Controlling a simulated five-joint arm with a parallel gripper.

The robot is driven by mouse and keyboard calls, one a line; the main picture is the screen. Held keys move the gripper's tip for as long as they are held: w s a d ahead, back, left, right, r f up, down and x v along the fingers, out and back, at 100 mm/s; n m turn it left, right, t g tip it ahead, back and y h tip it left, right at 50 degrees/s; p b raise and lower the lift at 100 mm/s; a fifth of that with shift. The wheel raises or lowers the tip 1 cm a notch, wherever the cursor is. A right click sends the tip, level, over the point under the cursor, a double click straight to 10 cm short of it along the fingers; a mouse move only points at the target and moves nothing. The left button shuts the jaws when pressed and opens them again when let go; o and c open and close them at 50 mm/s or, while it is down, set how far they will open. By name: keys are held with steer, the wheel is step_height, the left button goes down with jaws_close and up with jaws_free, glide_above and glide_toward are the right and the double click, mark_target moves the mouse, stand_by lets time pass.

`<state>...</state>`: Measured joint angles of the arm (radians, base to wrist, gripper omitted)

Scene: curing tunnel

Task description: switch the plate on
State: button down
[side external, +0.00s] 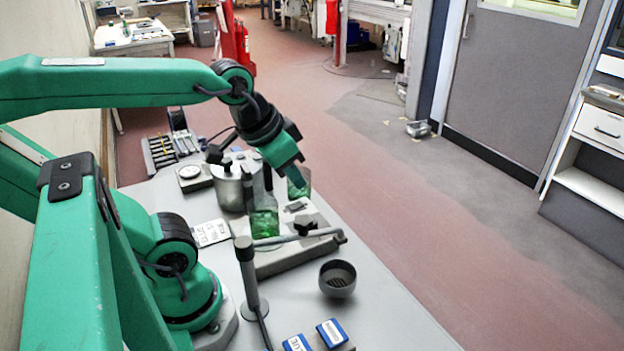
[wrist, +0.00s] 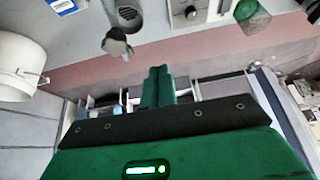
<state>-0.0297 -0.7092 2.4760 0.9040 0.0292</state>
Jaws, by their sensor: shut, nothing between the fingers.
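My gripper (side external: 296,184) hangs above the bench near the bottles, pointing down and to the right. Its green fingers are together, with nothing between them; they also show in the wrist view (wrist: 157,87). A low grey unit (side external: 275,262) with a raised bar and a dark knob (side external: 305,224) lies below and in front of it. A grey box with a round white dial (side external: 190,172) stands to the left, near a metal pot (side external: 231,192). I cannot tell which of these is the plate. No lit indicator shows on either; any switch is too small to make out.
Green bottles (side external: 264,222) stand beside the grey unit. A dark upright tool on a stand (side external: 248,275), a grey bowl (side external: 338,278) and blue-and-white boxes (side external: 332,332) are nearer the camera. A white card (side external: 212,232) lies beside my base. The bench's right front is clear.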

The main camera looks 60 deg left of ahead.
steer(key=w+a+f+g, duration=0.1)
steer(key=w+a+g, duration=0.1)
steer(key=w+a, duration=0.45)
steer(key=g, duration=0.2)
glide_above(299, 203)
steer(key=s, duration=0.2)
steer(key=shift+w+d+f, duration=0.1)
steer(key=shift+f, duration=2.1)
steer(key=shift+w+f, duration=0.3)
steer(key=shift+f, duration=2)
steer(key=shift+w+f, duration=0.25)
steer(key=shift+f, duration=2.1)
steer(key=shift+w+f, duration=0.3)
steer(key=shift+f, duration=2)
steer(key=shift+w+f, duration=0.1)
steer(key=shift+f, duration=0.05)
steer(key=shift+s+r, duration=0.2)
steer(key=shift+s, duration=0.6)
